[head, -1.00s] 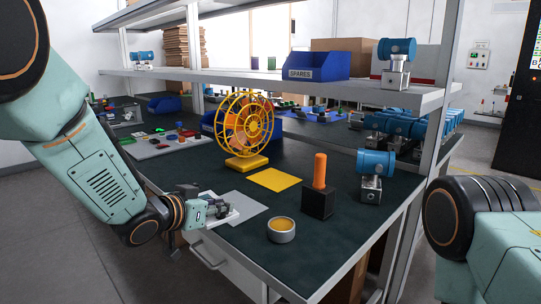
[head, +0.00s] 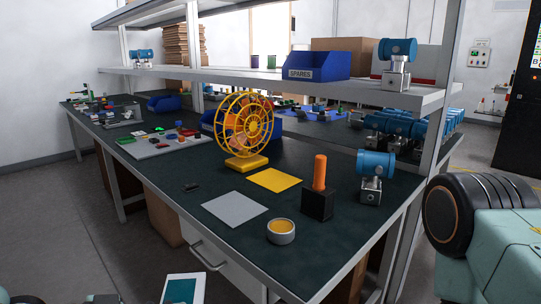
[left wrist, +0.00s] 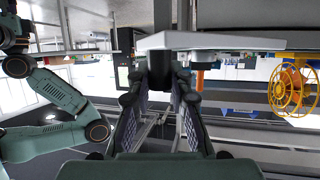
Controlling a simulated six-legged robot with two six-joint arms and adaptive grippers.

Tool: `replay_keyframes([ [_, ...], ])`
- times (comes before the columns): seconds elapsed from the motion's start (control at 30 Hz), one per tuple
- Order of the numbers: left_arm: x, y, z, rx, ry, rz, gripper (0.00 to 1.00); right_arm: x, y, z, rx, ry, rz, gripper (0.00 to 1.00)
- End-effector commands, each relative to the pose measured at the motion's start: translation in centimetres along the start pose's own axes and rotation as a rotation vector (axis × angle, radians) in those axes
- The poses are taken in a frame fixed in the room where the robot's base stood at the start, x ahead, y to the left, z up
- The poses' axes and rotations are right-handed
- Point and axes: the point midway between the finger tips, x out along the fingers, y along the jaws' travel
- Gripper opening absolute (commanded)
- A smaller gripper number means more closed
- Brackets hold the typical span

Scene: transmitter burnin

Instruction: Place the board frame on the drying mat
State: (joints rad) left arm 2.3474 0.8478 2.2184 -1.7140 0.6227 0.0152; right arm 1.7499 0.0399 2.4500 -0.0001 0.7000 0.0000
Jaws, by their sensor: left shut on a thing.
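My left gripper (left wrist: 160,78) is shut on the edge of a pale flat plate, the board frame (left wrist: 215,40), seen nearly edge-on in the left wrist view. In the head view a white-rimmed teal panel (head: 184,289), which appears to be this frame, shows at the bottom edge, in front of and below the bench top. A grey mat (head: 235,208) lies bare near the bench's front edge, with a yellow mat (head: 274,180) behind it; I cannot tell which is the drying mat. My right gripper is out of view.
A yellow reel (head: 244,125) stands behind the mats. A small dark piece (head: 191,187) lies left of the grey mat. A round tin (head: 281,231) and a black block with an orange handle (head: 318,195) stand to the right. A shelf (head: 290,82) overhangs the bench.

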Motion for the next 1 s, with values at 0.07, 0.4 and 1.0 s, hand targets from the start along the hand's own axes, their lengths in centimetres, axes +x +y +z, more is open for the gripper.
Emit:
replay_keyframes([
  [0.07, -0.5, 0.4, -0.4, -0.012, 0.008, -0.026, 0.00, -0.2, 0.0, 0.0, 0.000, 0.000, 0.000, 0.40],
  [0.4, -0.9, 0.3, 1.2, -0.039, -0.007, -0.085, 0.00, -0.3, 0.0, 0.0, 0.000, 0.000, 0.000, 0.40],
  [1.0, 0.2, 1.2, 5.5, -0.034, -0.001, -0.086, 0.00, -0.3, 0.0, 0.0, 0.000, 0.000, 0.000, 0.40],
])
